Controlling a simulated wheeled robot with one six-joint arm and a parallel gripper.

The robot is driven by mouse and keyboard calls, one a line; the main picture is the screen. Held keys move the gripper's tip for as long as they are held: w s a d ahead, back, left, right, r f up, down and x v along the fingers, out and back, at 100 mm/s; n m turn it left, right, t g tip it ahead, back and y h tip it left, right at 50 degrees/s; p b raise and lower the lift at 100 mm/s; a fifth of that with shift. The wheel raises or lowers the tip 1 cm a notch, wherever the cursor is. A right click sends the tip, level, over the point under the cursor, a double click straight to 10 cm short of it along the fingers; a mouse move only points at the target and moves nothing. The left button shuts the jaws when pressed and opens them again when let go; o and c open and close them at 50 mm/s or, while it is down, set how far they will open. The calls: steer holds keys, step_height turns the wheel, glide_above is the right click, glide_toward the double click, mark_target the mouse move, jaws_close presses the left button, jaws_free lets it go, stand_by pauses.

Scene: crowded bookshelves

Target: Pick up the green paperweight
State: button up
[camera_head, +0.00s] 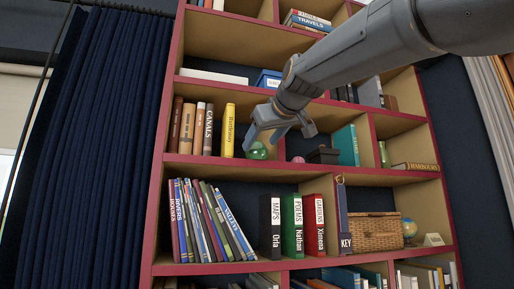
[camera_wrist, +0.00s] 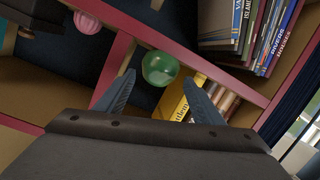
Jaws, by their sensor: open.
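The green paperweight (camera_head: 258,150) is a glassy round ball on a middle shelf, near the shelf's front edge, right of a yellow book. It also shows in the wrist view (camera_wrist: 160,68), lying just beyond the fingertips and roughly between them. My gripper (camera_head: 262,140) reaches down to it from the upper right, and its fingers look close around or above the ball in the head view. In the wrist view my gripper (camera_wrist: 163,85) is open, with the fingers spread apart and nothing held. I cannot tell whether a finger touches the ball.
The yellow book (camera_head: 228,130) stands close left of the ball. A pink ball (camera_head: 298,159) and a dark box (camera_head: 323,155) sit to its right. The red shelf edge (camera_head: 225,160) runs below. A lower shelf holds leaning books (camera_head: 208,222), binders and a wicker basket (camera_head: 375,232).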

mark_target(258, 144)
steer(key=shift+p+x, duration=1.6)
steer(key=shift+x, duration=1.4)
steer(key=c, duration=0.9)
steer(key=shift+s, duration=0.1)
steer(key=shift+c, duration=0.7)
steer(key=shift+r, duration=0.15)
